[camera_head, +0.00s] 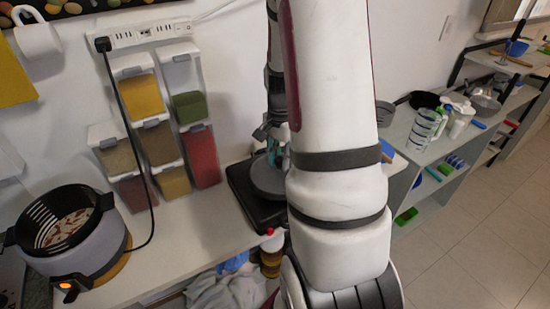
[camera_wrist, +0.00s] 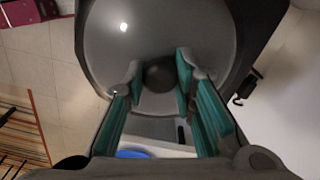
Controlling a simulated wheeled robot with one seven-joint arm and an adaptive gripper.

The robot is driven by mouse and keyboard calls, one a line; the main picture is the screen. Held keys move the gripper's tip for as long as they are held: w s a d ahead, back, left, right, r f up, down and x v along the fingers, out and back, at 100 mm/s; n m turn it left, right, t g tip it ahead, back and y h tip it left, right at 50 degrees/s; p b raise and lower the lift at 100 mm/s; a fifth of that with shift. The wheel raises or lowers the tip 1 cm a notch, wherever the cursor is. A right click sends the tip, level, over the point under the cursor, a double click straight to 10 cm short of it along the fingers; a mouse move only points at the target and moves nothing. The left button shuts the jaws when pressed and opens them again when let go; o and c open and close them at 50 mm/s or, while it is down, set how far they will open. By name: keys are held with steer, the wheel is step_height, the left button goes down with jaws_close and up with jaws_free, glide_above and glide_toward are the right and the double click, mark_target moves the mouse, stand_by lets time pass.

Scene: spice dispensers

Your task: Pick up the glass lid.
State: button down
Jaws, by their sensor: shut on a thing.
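The glass lid (camera_wrist: 112,42) is a round, grey, glossy disc with a dark round knob (camera_wrist: 160,76), seen large at the top of the wrist view. My gripper (camera_wrist: 160,77) has its two teal-padded fingers on either side of the knob and is shut on it. In the head view the lid (camera_head: 268,178) shows as a grey disc over a black, flat appliance on the counter, partly hidden by my arm. My gripper (camera_head: 274,140) is above it, mostly hidden. I cannot tell whether the lid touches what is beneath it.
A black appliance (camera_head: 243,194) lies under the lid. An air-fryer-like pot (camera_head: 72,232) with an orange light stands at left. Spice dispensers (camera_head: 157,140) hang on the wall under a power strip (camera_head: 140,36). Shelves with cups (camera_head: 424,125) and pans stand at right. The counter (camera_head: 200,238) between is clear.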

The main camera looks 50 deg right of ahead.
steer(key=s+a+r, duration=0.1)
steer(key=s+a, duration=0.5)
steer(key=s, duration=0.5)
steer(key=shift+s+a+r+b, duration=0.2)
steer(key=shift+s+b, duration=0.2)
steer(key=shift+b, duration=0.05)
